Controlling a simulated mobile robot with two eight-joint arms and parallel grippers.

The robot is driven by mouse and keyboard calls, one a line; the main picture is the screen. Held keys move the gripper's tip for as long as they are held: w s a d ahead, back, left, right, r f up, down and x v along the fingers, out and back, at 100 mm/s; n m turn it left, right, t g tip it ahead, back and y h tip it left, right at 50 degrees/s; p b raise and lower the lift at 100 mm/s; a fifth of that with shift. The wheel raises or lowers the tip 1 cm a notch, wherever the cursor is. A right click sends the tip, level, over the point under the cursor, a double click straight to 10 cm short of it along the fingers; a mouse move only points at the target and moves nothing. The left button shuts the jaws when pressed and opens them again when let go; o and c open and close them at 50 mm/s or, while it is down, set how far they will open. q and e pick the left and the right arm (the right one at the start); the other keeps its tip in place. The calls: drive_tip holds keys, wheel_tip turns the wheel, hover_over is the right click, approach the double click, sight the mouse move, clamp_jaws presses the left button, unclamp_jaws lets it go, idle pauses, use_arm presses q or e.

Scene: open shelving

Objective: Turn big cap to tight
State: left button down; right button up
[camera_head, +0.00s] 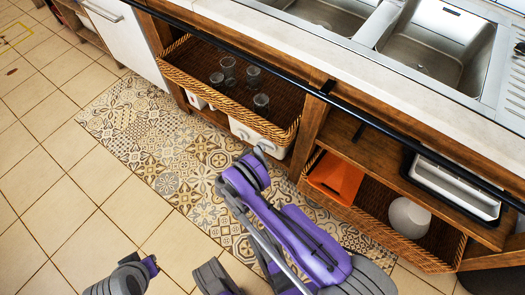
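I make out no big cap in this view. Several clear glasses (229,68) stand in the upper wicker basket (180,75), but they show no cap that I can see. My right arm, purple and grey, reaches up from the bottom centre over the patterned rug, close to the cabinet front. Part of my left arm shows at the bottom left edge. I see no gripper fingers on either arm, so neither gripper can be made out.
A sink (430,52) is set in the white counter (300,40), with a black rail (285,78) along its front. A lower basket (345,212) holds an orange box (337,178) and a white round item (409,216). The tiled floor (50,180) at left is clear.

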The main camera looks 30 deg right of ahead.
sight(267, 146)
drive_tip(key=b+x, duration=0.1)
drive_tip(key=x, duration=0.5)
drive_tip(key=shift+c, duration=0.3)
drive_tip(key=c, duration=1.1)
drive_tip(key=shift+o, duration=0.2)
drive_tip(key=shift+d+m+y, duration=0.1)
drive_tip(key=shift+m+y, duration=0.2)
drive_tip(key=shift+m, duration=0.2)
drive_tip(key=o, duration=1.1)
